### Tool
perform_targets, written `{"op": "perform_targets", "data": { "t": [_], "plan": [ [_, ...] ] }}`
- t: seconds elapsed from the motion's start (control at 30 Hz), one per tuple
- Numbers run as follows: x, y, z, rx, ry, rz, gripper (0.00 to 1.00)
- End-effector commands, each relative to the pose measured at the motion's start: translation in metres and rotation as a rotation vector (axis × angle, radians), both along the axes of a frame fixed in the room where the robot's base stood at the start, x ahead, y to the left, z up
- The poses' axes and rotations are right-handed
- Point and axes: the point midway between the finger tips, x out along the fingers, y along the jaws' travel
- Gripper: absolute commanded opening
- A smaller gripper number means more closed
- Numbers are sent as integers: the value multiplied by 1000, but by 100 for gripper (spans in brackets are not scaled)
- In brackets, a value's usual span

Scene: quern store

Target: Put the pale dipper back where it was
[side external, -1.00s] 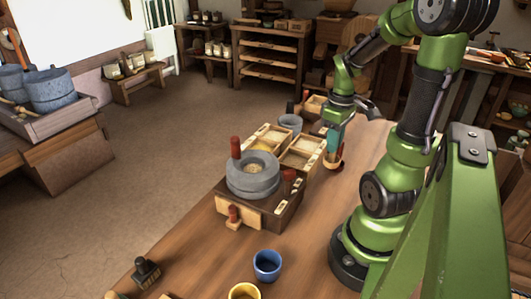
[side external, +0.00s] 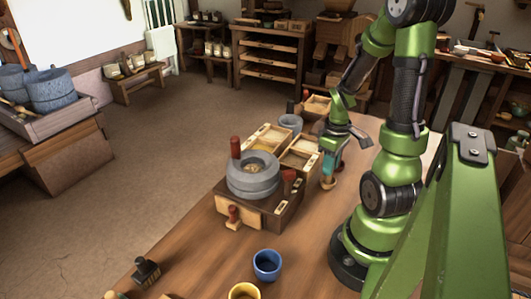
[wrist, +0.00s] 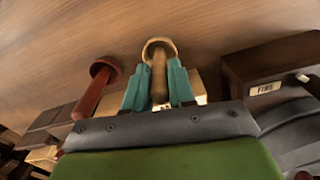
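The pale dipper (wrist: 159,76) has a wooden handle and a round cup. In the wrist view its handle stands between the teal fingers of my gripper (wrist: 158,82), which look closed on it, with the cup beyond the fingertips. In the side view my gripper (side external: 328,164) points down beside the boxes, and the dipper's cup (side external: 327,184) shows just below the fingers, at or near the tabletop. I cannot tell whether it touches the table. A red-handled dipper (wrist: 92,92) is to the left in the wrist view, apart from the fingers.
A grey stone quern (side external: 252,178) on a wooden base with red handles stands left of my gripper. Open wooden boxes (side external: 301,153) lie behind it. A dark box labelled "FINE" (wrist: 270,69) is at the wrist view's right. Blue (side external: 267,264) and yellow (side external: 244,291) cups stand in front.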

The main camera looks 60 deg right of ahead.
Motion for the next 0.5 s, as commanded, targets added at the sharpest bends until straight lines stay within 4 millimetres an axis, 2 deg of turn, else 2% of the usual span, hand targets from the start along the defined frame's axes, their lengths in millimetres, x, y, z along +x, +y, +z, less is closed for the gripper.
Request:
{"op": "perform_targets", "data": {
  "t": [0.03,0.1,0.13,0.37,0.5],
  "plan": [
    [0,0,0,0,0,0,33],
    [0,0,0,0,0,0,43],
    [0,0,0,0,0,0,44],
    [0,0,1,0,0,0,44],
    [1,-1,9,-3,-2,0,44]
  ]
}}
